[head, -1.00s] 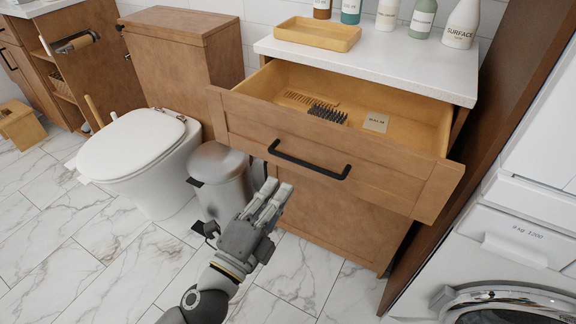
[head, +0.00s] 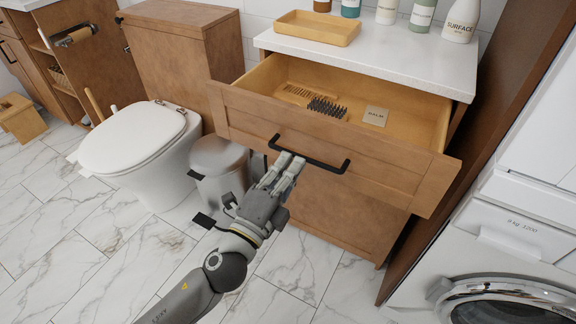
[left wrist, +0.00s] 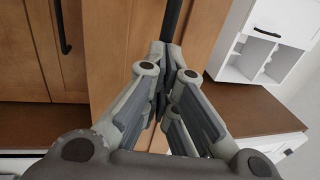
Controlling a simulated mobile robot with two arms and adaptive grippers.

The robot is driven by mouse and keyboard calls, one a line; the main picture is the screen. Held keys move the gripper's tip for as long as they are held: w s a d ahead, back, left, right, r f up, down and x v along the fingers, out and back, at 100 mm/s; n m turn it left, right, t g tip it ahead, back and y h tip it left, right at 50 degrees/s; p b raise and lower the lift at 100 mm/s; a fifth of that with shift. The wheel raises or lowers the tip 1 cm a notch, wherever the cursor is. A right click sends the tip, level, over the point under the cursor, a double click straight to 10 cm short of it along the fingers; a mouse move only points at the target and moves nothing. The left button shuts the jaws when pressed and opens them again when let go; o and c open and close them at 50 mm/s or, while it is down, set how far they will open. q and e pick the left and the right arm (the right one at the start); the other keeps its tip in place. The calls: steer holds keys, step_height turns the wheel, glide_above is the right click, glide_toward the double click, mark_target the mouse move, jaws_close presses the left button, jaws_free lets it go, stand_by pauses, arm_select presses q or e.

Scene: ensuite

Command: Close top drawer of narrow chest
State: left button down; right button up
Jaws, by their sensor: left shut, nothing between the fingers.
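The narrow chest's top drawer (head: 360,163) is pulled well out in the head view, with a black bar handle (head: 312,157) on its front. Inside lie a dark brush (head: 327,107), a comb (head: 298,91) and a small square item labelled "BALM" (head: 375,116). My left gripper (head: 289,163) is shut and empty, its fingertips at the left part of the handle; I cannot tell if they touch. In the left wrist view its fingers (left wrist: 162,75) are together before the wooden front, with the black handle (left wrist: 172,20) just beyond them. My right gripper is not in view.
A grey pedal bin (head: 219,165) and a toilet (head: 140,150) stand left of the chest. A washing machine (head: 500,250) is at the right. The white chest top (head: 390,65) bears a wooden tray (head: 318,28) and several bottles. Marble floor is clear in front.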

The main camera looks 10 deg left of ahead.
arm_select(q)
glide_toward(329, 111)
steer(key=s+r, duration=0.3)
steer(key=s, duration=0.1)
steer(key=shift+r, duration=0.4)
steer(key=x, duration=0.3)
steer(key=f+x, duration=0.1)
steer(key=x, duration=0.1)
steer(key=shift+w+d+f+b, duration=0.15)
steer(key=shift+w+b, duration=0.15)
steer(key=shift+w, duration=0.2)
steer(key=x, duration=0.2)
steer(key=b+x, duration=0.1)
steer(key=x, duration=0.1)
steer(key=shift+w+f, duration=0.1)
steer(key=shift+f, duration=0.2)
steer(key=shift+w+d, duration=0.1)
steer(key=shift+w, duration=0.15)
steer(key=shift+r, duration=0.35)
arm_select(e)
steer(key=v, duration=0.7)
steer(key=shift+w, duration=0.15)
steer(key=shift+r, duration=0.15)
